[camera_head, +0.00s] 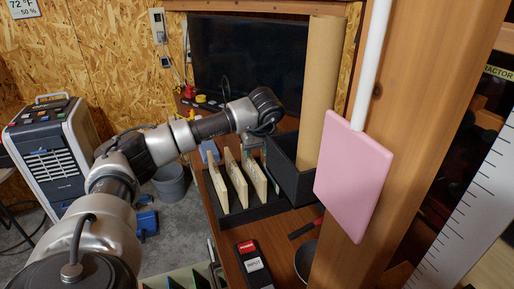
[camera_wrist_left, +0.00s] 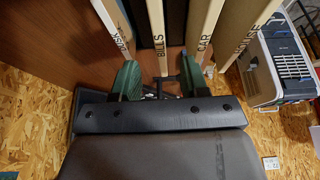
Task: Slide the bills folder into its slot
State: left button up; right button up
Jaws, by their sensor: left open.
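The bills folder (camera_wrist_left: 158,35) is cream, with BILLS printed on its edge in the left wrist view. It stands between the CAR folder (camera_wrist_left: 203,30) and another labelled folder (camera_wrist_left: 112,25), and its end reaches nearer to my gripper than theirs. My left gripper (camera_wrist_left: 160,82) is open, with its green fingers on either side of the bills folder's end. I cannot tell whether they touch it. In the head view the left gripper is mostly hidden at the far end of the black rack (camera_head: 250,214), which holds several cream folders. My right gripper is not seen.
A black box (camera_head: 290,182) with a tall cardboard tube (camera_head: 322,95) stands close right of the rack. A labelled black case (camera_head: 253,264) lies in front. A pink panel (camera_head: 352,178) on a white pole is near the camera. The HOUSE folder (camera_wrist_left: 250,35) is beyond CAR.

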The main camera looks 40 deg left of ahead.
pick_arm(q)
jog(key=x, duration=0.8)
jog(key=shift+w+a+f, duration=0.1)
jog(key=shift+a+f, duration=0.05)
jog(key=shift+f, duration=0.15)
jog(key=shift+c, duration=0.3)
grip_shut()
jog(key=c, duration=0.7)
grip_release()
jog(key=shift+r, duration=0.2)
grip_shut()
jog(key=shift+r, duration=0.15)
notch_tip(320, 180, up, 14)
jog(key=p, duration=1.3)
send_over(253, 160)
jog(key=shift+w+a+r, duration=0.2)
jog(key=shift+a+r, duration=0.05)
jog(key=shift+a, duration=0.15)
jog(key=shift+s+f+b, duration=0.1)
jog(key=shift+f+b, duration=0.05)
jog(key=shift+b, duration=0.15)
